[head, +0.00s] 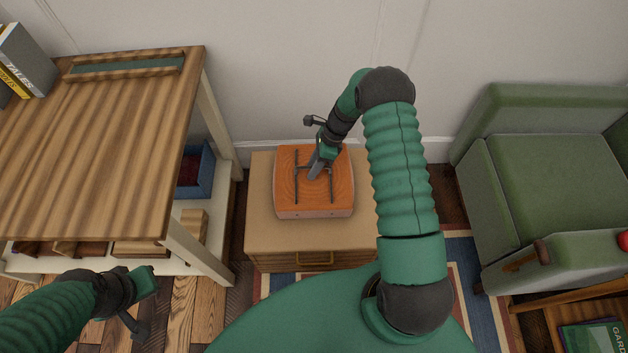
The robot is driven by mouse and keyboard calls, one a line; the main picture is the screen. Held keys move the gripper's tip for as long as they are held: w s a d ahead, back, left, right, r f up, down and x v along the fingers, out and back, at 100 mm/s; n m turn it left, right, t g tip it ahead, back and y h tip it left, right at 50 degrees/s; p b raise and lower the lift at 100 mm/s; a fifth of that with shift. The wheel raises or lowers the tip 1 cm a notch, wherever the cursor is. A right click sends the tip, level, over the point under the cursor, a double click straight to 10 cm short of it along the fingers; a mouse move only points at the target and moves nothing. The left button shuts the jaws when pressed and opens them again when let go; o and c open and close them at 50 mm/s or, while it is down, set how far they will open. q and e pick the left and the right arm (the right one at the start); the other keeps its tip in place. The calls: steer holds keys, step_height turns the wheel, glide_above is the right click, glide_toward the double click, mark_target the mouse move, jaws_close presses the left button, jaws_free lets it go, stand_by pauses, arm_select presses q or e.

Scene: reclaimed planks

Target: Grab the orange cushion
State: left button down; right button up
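The orange cushion (315,192) is a squarish block with a paler front side. It lies on top of a small tan cabinet (265,235) against the wall. My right gripper (314,200) is over the cushion, pointing down, with its two dark fingers spread apart across the cushion's top. I cannot tell whether the fingertips touch it. The gripper and wrist hide part of the cushion's back. My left gripper (138,328) is at the lower left, in front of the wooden table and away from the cushion. Its fingers are too unclear to read.
A wooden table (100,150) with books (25,65), a green-lined tray (128,67) and a lower shelf holding a blue box (198,172) stands left. A green armchair (560,170) stands right. A striped rug (465,265) lies before the cabinet.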

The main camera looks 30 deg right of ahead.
steer(key=shift+a, duration=0.3)
steer(key=shift+c, duration=1.1)
steer(key=c, duration=0.5)
steer(key=shift+d, duration=0.1)
jaws_close()
